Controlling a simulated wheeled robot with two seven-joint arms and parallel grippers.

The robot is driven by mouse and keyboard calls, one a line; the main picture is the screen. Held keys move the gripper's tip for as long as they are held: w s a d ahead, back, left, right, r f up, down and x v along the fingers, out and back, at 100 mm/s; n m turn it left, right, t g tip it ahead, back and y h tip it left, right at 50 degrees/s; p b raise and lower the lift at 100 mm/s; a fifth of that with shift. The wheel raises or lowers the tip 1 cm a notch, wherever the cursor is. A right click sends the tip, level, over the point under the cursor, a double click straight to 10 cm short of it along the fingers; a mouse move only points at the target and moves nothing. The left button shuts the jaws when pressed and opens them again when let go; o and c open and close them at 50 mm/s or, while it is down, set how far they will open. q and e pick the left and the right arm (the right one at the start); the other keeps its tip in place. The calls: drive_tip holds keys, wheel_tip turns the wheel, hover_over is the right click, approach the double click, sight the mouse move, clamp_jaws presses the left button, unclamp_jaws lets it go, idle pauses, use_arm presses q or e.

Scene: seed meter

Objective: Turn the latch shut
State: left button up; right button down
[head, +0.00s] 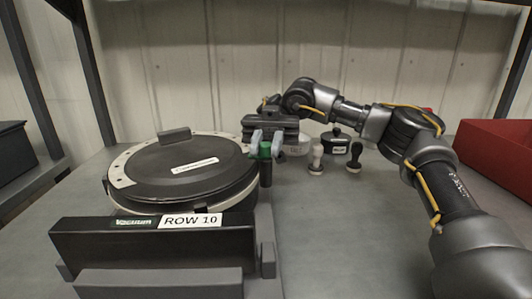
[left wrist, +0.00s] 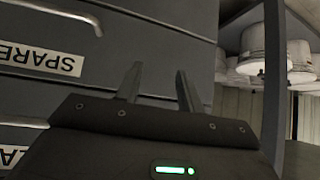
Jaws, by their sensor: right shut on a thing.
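The seed meter (head: 187,169) is a round body with a black lid, standing behind a dark housing (head: 80,245) marked "Vacuum" and "ROW 10" in the head view. The latch (head: 265,151) has a green top on a dark upright stem at the meter's right edge. My right gripper (head: 266,142) comes from behind and right, its grey fingers shut around the latch's green top. How far the latch is turned I cannot tell. My left gripper (left wrist: 157,88) shows only in the left wrist view, its fingers apart and empty, before dark drawers.
To the right of the latch stand a small white-and-black knobbed piece (head: 316,158) and a labelled black one (head: 340,147). A red bin (head: 500,150) is at far right, a dark box (head: 12,150) at far left. The table's front right is clear apart from my arm.

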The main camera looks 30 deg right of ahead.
use_arm(q)
drive_tip(key=shift+w+d+r+m+t+h+b, duration=0.3)
drive_tip(key=shift+w+d+r+t+h, duration=0.3)
drive_tip(key=shift+w+d+r+t, duration=0.5)
use_arm(e)
drive_tip(key=shift+n+g+h, duration=0.3)
drive_tip(key=shift+n+h, duration=0.1)
drive_tip(key=shift+h, duration=0.1)
drive_tip(key=c, duration=1.3)
unclamp_jaws()
